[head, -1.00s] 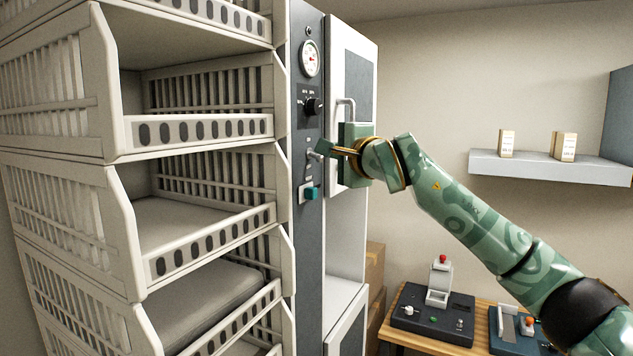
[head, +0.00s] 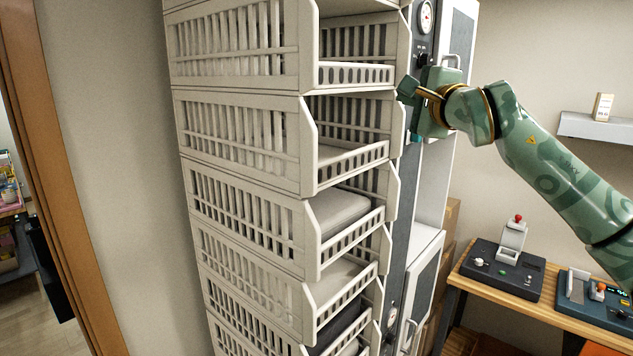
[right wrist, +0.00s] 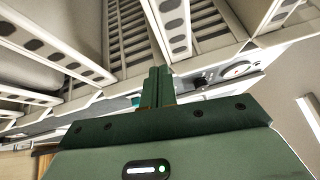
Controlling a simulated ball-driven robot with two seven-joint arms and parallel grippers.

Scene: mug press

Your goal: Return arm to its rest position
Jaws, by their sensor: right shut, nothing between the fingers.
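My right gripper (head: 405,88) is green with brass-coloured parts. In the head view it is in front of the dark control panel of the tall cabinet (head: 427,180), beside the stacked crates. It hides part of the panel. In the right wrist view its two fingers (right wrist: 158,84) are together with nothing between them, pointing toward the crates and panel. My right arm reaches in from the right, raised above the wooden bench. My left gripper is not in view.
White stacked crates (head: 250,120) stand close left of my gripper; some hold grey items. A wooden bench (head: 515,290) with a small press (head: 510,250) is below the arm. A wall shelf (head: 595,130) is at right. A doorway (head: 50,170) opens at far left.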

